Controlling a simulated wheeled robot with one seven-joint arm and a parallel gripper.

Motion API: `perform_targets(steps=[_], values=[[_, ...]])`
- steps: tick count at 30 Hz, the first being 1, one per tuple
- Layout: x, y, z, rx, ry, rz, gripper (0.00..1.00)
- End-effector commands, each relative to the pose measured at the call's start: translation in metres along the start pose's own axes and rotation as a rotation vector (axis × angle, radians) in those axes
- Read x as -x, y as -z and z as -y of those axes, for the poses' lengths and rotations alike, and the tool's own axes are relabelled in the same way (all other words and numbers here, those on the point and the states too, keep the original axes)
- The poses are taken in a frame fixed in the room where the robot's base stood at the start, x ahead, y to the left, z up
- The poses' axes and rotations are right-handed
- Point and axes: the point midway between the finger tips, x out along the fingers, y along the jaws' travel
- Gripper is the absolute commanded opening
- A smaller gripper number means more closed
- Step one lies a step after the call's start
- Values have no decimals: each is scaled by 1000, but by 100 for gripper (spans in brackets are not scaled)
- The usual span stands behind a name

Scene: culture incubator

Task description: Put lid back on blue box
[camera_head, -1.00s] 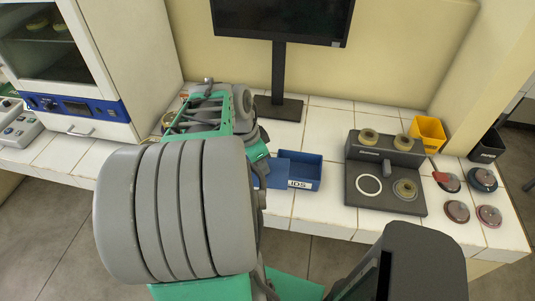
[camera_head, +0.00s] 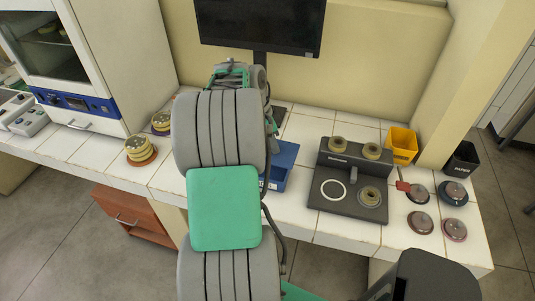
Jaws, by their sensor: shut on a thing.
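The blue box (camera_head: 276,184) stands on the white tiled bench just right of my arm, which covers its left part. A flat, brighter blue surface (camera_head: 286,152) shows at its top. I cannot tell whether this is the lid on the box, the lid held above it, or the box's inside. My arm reaches forward over the bench, and its grey and green links fill the middle of the picture. My gripper's fingers are hidden behind the arm, so what they hold does not show.
A black device (camera_head: 327,217) with several round dishes stands right of the box. Further right are lidded dishes (camera_head: 420,222), a yellow bin (camera_head: 402,142) and a black bin (camera_head: 462,157). A monitor (camera_head: 262,25) stands behind, an incubator (camera_head: 75,55) at left. Dish stacks (camera_head: 140,148) sit left of my arm.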

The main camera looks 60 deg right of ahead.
Motion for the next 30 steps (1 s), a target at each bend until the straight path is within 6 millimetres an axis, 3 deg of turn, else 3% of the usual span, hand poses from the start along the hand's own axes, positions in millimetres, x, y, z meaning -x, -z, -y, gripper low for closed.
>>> perform_targets(steps=[6, 18, 30], values=[[-11, -22, 5, 37, 9, 1, 0], [-54, -32, 4, 32, 10, 1, 0], [-56, -32, 4, 33, 10, 1, 0]])
